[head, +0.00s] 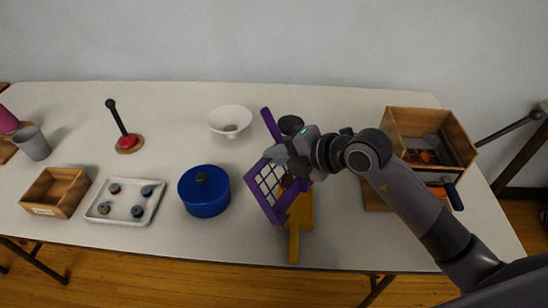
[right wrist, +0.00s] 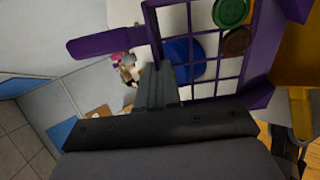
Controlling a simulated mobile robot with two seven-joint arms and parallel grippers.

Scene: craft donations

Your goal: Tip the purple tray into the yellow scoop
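The purple tray (head: 268,208) is a square frame with a see-through grid and a long handle (head: 271,125). It is tilted steeply over the yellow scoop (head: 304,210), whose handle (head: 293,245) points to the table's front edge. My right gripper (head: 284,160) is at the tray's upper side and appears shut on its frame; the fingertips are partly hidden. In the right wrist view, a green disc (right wrist: 231,12) and a brown disc (right wrist: 236,42) lie against the grid. The scoop's inside is mostly hidden by tray and gripper. My left gripper is out of view.
A blue lidded pot (head: 205,195) stands close left of the tray. A white tray (head: 125,217) and wooden box (head: 55,205) are left.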

